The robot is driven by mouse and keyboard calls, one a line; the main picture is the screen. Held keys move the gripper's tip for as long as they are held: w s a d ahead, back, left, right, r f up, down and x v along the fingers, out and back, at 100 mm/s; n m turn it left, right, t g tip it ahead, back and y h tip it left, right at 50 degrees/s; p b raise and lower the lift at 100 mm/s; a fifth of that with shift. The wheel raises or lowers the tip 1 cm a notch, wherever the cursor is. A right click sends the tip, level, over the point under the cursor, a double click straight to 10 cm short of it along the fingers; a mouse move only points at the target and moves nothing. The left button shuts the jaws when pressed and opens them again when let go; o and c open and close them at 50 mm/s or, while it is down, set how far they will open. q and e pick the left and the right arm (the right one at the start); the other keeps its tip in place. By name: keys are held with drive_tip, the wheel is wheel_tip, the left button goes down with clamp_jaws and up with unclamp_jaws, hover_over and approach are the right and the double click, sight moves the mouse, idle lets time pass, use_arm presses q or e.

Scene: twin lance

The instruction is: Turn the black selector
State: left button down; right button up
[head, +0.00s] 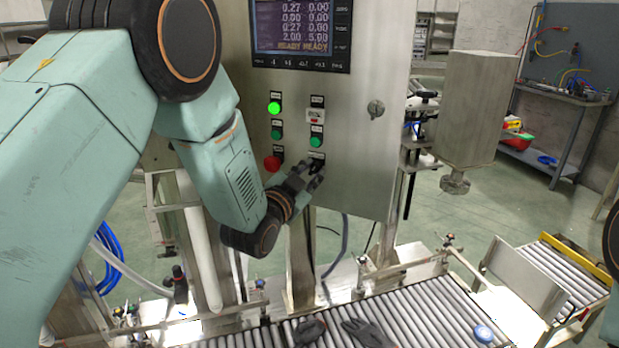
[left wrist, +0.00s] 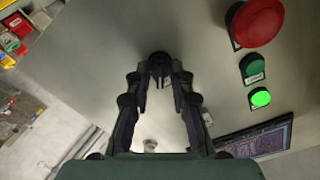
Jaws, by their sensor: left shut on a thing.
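The steel control panel (head: 352,150) stands in front of me in the head view. The black selector (head: 318,159) sits low in its right-hand column of controls, mostly hidden by my left gripper (head: 316,174). In the left wrist view, my left gripper (left wrist: 160,72) has its fingertips closed together on the dark selector (left wrist: 158,57) at the panel face. The selector's exact angle is hard to make out behind the fingers. My right gripper is not in view.
A red button (head: 272,163) is left of the selector, with green buttons (head: 316,142) above it. A lit green button (head: 274,108) and a screen (head: 293,25) are higher up. A roller conveyor (head: 425,310) with dark gloves (head: 368,333) runs below the panel.

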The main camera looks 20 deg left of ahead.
use_arm(q)
drive_tip(key=shift+m+b, duration=0.35)
drive_tip(key=shift+m, duration=0.85)
drive_tip(key=shift+r, duration=0.1)
drive_tip(key=c, duration=1.5)
unclamp_jaws()
drive_tip(key=shift+o, duration=0.2)
drive_tip(key=s+a, duration=0.2)
drive_tip(key=s, duration=0.9)
drive_tip(key=shift+s, duration=0.4)
